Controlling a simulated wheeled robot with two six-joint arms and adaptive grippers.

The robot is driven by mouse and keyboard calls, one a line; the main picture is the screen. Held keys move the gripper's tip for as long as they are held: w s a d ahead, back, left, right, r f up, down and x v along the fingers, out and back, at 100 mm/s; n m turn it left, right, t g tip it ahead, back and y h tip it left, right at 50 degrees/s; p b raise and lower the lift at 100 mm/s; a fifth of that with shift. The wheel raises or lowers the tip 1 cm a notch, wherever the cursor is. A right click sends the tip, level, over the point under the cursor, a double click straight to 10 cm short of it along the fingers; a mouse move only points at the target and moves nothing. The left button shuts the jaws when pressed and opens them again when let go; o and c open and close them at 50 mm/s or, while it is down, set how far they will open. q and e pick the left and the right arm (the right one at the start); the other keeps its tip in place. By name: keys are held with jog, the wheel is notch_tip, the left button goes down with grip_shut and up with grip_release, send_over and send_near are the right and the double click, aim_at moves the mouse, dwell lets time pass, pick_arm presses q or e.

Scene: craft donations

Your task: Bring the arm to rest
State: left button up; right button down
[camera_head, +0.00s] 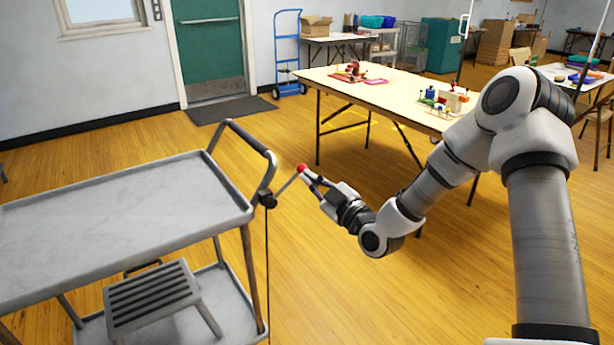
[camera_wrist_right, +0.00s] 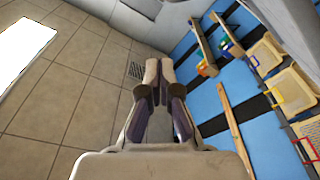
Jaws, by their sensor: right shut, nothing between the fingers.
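My right arm reaches in from the right of the head view, and its right gripper (camera_head: 312,181) is beside the cart's handle end. In the right wrist view the right gripper's fingers (camera_wrist_right: 158,78) meet at the tips, shut with nothing between them. A red knob (camera_head: 302,168) on a thin lever shows right at the fingertips in the head view; I cannot tell whether they touch. The lever comes from a black clamp (camera_head: 267,199) on the cart. My left gripper is not in view.
A grey cart (camera_head: 120,215) with a slatted step stool (camera_head: 150,298) on its lower shelf stands at left. A long table (camera_head: 385,92) with small craft items is behind my arm. A blue hand truck (camera_head: 288,50) stands by the green door (camera_head: 210,45). Wooden floor between is clear.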

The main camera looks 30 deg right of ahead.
dwell(0.3)
jog(key=s+a+f+n+g+y+p, duration=0.1)
jog(key=s+a+f+g+p, duration=0.4)
jog(key=f, duration=0.5)
jog(key=s+a+f+g+p, duration=0.35)
jog(key=s+a+f, duration=0.3)
jog(key=f, duration=0.25)
jog(key=s+f+m+g+h, duration=0.1)
jog(key=s+f+m+g, duration=0.2)
jog(key=s, duration=0.5)
jog(key=s+f+m+g+h+p, duration=0.1)
jog(key=s+f+m+g, duration=0.2)
jog(key=s, duration=0.5)
jog(key=s+f+m+g+h, duration=0.1)
jog(key=s+m+g, duration=0.3)
jog(key=s, duration=0.4)
jog(key=shift+f+g, duration=0.45)
jog(key=shift+f, duration=0.45)
jog(key=shift+p, duration=0.3)
